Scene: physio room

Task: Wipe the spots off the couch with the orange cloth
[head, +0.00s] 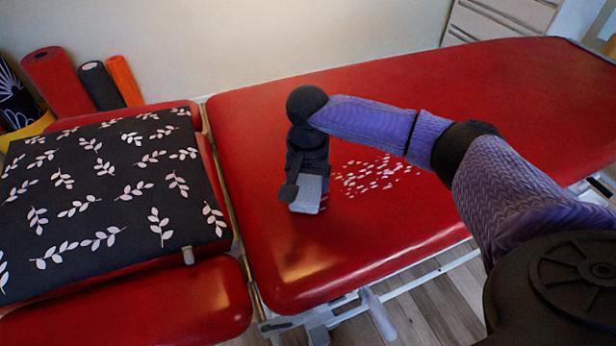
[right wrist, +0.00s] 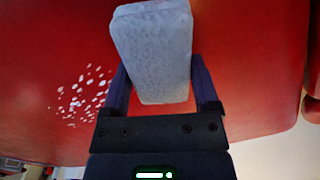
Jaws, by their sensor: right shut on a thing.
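The red couch (head: 470,110) carries a patch of white spots (head: 375,178) on its top, also in the right wrist view (right wrist: 80,97). My right gripper (head: 304,184) points down over the couch, just left of the spots. It is shut on a pale grey block-shaped thing (head: 308,196), like a sponge or folded cloth, which also shows between the fingers in the right wrist view (right wrist: 155,50). It is at or close above the couch surface; contact is unclear. No orange cloth shows. My left gripper is not in view.
A black cushion with white leaf prints (head: 110,180) lies on the couch's left section. Red, black and orange rolls (head: 123,80) stand behind it by the wall. Pale drawers (head: 500,18) stand at the back right. The couch's right part is clear.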

